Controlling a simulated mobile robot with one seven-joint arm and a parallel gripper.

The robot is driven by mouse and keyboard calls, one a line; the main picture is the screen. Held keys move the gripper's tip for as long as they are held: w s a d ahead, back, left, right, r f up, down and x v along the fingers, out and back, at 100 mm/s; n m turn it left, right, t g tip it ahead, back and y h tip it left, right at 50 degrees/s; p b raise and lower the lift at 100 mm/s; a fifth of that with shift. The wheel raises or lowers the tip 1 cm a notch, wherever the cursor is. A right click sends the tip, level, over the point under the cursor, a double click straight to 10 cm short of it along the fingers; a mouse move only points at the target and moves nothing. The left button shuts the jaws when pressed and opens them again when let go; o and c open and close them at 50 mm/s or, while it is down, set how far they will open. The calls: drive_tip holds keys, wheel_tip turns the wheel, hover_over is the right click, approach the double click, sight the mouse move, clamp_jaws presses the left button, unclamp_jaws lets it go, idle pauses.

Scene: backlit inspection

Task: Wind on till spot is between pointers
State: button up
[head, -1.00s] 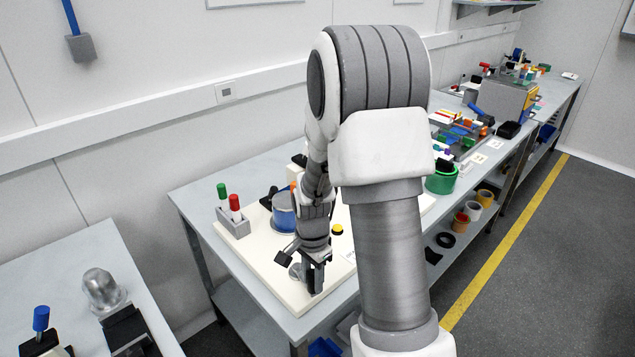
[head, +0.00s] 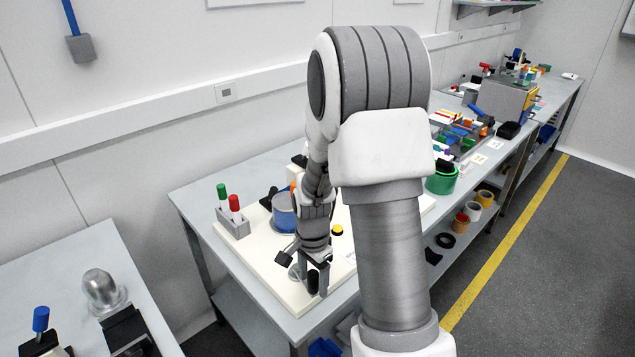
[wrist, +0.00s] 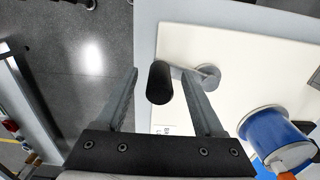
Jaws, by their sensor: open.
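The crank's black knob (wrist: 158,83) stands between my gripper's two fingers (wrist: 160,74) in the wrist view, with a gap visible on both sides. A grey crank arm runs right from the knob to a round hub (wrist: 208,76). In the head view my gripper (head: 316,278) is over the front of the cream board, open around the black knob. The blue drum (wrist: 268,132) is right of the crank; it also shows in the head view (head: 283,213), partly behind my arm. An orange part (wrist: 286,175) is at the drum. I cannot make out the spot or both pointers.
The cream board (head: 256,262) lies on a grey table. A grey holder (head: 233,227) with a green and a red marker stands at its left. A yellow-topped button (head: 337,230) is right of my wrist. A separate bench (head: 75,262) is at the left.

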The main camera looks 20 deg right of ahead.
drive_tip(key=shift+r, duration=0.1)
wheel_tip(320, 180, up, 8)
drive_tip(key=p, duration=0.5)
drive_tip(key=shift+p, duration=0.3)
drive_tip(key=shift+a+r, duration=0.1)
drive_tip(key=shift+r, duration=0.15)
drive_tip(key=s+a+r+n+t, duration=0.1)
drive_tip(key=s+a+r+n, duration=0.2)
drive_tip(key=r, duration=0.5)
drive_tip(key=s+a+r+n+t, duration=0.1)
drive_tip(key=s+r+n+t, duration=0.2)
drive_tip(key=r, duration=0.4)
drive_tip(key=s+a+r+n+t, duration=0.1)
drive_tip(key=s+a+r+n, duration=0.2)
drive_tip(key=s+r+n, duration=0.5)
drive_tip(key=s, duration=0.2)
drive_tip(key=shift+s+a+t, duration=0.25)
drive_tip(key=shift+s+t, duration=0.05)
drive_tip(key=shift+s, duration=0.05)
